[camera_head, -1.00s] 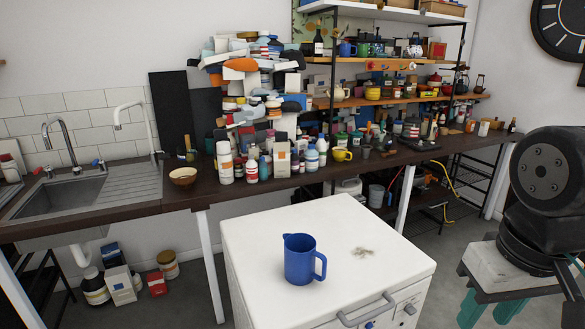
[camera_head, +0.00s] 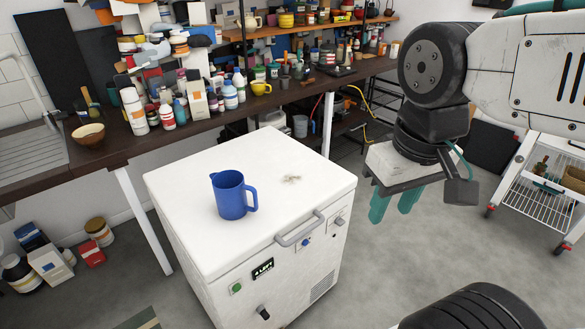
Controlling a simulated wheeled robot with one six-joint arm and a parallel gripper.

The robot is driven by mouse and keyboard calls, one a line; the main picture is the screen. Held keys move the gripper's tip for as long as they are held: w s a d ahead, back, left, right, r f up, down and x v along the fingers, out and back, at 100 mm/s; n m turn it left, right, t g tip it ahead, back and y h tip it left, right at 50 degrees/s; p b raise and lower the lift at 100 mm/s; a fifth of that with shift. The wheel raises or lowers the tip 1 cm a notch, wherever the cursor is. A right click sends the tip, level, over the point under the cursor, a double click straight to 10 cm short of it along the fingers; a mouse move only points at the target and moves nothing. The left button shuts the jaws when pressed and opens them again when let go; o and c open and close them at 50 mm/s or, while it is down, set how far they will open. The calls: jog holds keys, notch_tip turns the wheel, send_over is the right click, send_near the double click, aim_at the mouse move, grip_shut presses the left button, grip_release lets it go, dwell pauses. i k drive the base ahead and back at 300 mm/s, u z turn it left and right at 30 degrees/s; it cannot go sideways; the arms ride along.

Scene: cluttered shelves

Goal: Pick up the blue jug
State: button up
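The blue jug (camera_head: 230,196) stands upright on the white top of a cabinet-like appliance (camera_head: 190,232). Its handle points to the right and its spout to the left. My gripper (camera_head: 393,203) hangs to the right of the jug, beyond the appliance's right edge, with its teal fingers pointing down. The two fingers are apart with a gap between them, and nothing shows in it. The gripper does not touch the jug.
A handle (camera_head: 300,229) sticks out from the appliance's front. Behind it, a dark counter (camera_head: 300,103) is crowded with bottles and jars. A wheeled wire cart (camera_head: 540,200) stands at the right. The appliance top around the jug is mostly clear.

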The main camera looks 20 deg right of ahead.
aim_at(229, 186)
jog(key=z, duration=0.15)
jog(key=k, duration=0.2)
jog(key=u, duration=1.25)
jog(key=i, duration=0.5)
